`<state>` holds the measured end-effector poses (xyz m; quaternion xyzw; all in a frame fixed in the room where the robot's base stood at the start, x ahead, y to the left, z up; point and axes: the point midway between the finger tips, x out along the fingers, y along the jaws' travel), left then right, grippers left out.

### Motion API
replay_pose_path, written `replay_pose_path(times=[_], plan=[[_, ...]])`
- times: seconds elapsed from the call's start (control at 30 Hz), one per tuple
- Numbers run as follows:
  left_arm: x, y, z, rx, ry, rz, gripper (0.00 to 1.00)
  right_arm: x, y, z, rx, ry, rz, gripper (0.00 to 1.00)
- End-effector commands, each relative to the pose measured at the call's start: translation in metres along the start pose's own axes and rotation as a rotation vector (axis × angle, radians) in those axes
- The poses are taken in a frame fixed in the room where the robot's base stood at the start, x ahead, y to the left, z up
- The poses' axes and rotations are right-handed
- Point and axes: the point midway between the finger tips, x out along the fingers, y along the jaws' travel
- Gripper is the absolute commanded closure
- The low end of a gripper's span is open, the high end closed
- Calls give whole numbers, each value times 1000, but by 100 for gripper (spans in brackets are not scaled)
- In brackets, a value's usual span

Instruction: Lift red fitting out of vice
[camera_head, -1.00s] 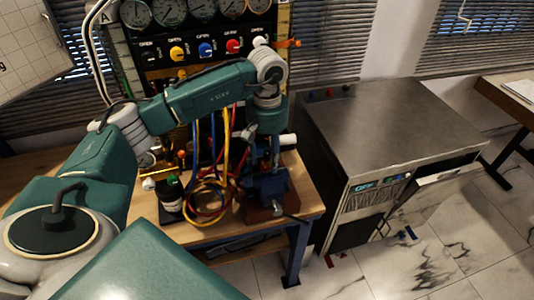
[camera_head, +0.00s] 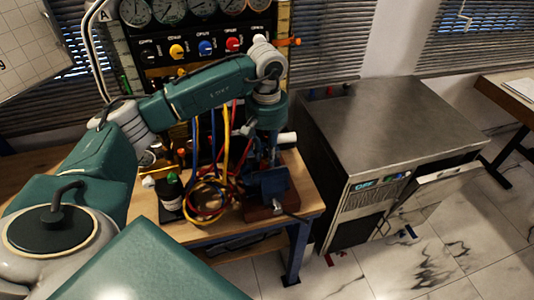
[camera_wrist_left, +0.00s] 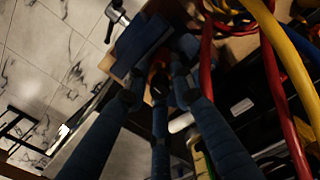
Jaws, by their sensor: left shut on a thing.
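The blue vice (camera_head: 276,184) stands on the right end of the wooden workbench, and its jaws show in the left wrist view (camera_wrist_left: 138,45). My left gripper (camera_head: 270,161) points down at the vice from above. In the left wrist view its dark blue fingers (camera_wrist_left: 160,82) come together close to the vice. A small orange-red patch, the red fitting (camera_wrist_left: 157,68), shows between the fingertips, and the gripper is shut on it. Most of the fitting is hidden by the fingers. I cannot tell whether it is clear of the jaws. My right gripper is not in view.
Red, yellow and blue hoses (camera_head: 208,195) loop close left of the vice. The gauge panel (camera_head: 205,48) rises behind. A metal cabinet (camera_head: 385,130) stands to the right of the bench (camera_head: 222,232).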

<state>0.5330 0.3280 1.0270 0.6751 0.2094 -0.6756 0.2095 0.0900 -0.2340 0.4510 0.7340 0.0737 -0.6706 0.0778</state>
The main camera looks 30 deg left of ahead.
Motion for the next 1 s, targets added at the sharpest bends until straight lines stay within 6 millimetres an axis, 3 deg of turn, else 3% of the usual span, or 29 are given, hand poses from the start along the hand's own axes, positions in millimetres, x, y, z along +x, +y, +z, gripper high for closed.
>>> replay_pose_path(times=[0.57, 1.0], plan=[[-3, -1, -4, -1, 1, 1, 100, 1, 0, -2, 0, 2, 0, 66], [-18, -1, -4, -1, 2, 1, 100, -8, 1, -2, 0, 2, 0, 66]])
